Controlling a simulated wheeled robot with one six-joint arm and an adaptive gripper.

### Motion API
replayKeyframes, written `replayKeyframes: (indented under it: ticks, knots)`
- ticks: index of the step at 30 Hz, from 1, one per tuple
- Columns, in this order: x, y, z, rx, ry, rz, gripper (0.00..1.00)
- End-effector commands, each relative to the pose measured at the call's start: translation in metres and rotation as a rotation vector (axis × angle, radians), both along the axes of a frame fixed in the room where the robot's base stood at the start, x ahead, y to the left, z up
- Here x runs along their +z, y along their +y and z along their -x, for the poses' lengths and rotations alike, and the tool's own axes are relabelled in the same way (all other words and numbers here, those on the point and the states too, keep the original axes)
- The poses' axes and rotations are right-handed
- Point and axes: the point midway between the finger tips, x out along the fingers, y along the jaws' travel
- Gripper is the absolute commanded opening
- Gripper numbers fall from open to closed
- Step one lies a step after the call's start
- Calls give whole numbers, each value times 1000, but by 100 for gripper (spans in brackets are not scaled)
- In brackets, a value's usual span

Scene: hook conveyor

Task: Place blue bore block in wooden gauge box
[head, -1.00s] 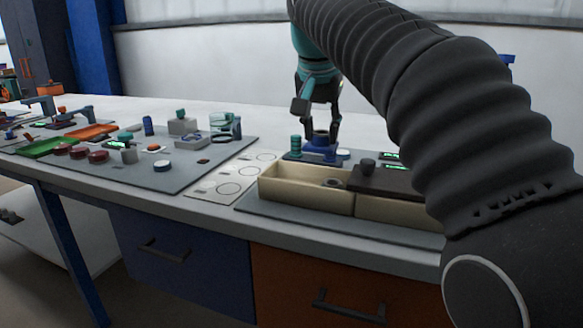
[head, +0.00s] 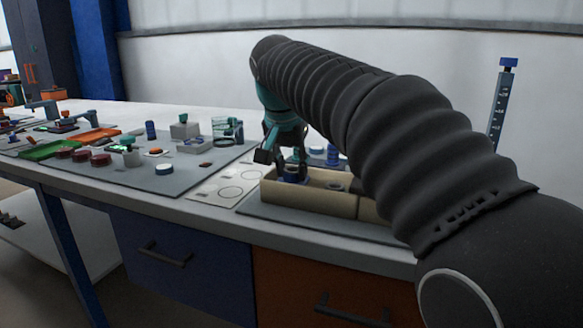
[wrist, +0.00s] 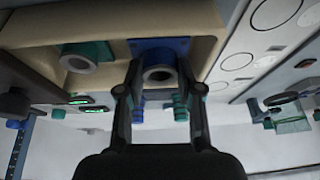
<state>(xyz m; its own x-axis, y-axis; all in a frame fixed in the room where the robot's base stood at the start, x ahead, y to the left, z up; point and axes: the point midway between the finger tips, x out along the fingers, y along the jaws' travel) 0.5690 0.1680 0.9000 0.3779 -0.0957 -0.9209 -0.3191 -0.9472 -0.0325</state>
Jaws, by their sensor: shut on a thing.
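My gripper (head: 288,158) is shut on the blue bore block (head: 292,176), a blue block with a grey round bore. The block is at the left end of the open wooden gauge box (head: 318,202), a long pale box. In the wrist view the blue bore block (wrist: 160,47) shows between my fingertips (wrist: 158,88), framed by the box walls (wrist: 40,42). A teal block with a grey ring (wrist: 82,57) is in the box beside it. I cannot tell whether the blue block touches the box floor.
A white panel with printed circles (head: 226,188) lies left of the box. Farther left, a grey mat (head: 185,180) bears red-brown pucks, a green tray (head: 50,149) and an orange tray (head: 95,136). A blue-topped gauge column (head: 502,100) stands at the back right.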

Motion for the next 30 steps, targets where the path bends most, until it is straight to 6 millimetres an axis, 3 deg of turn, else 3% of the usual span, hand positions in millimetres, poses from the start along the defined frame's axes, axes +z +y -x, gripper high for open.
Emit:
replayKeyframes:
  ticks: [20,21,23,30]
  knots:
    - [-11,0,0,0,0,0,0]
    - [-12,0,0,0,1,1,46]
    - [-12,0,0,0,1,1,61]
    - [-12,0,0,0,1,0,61]
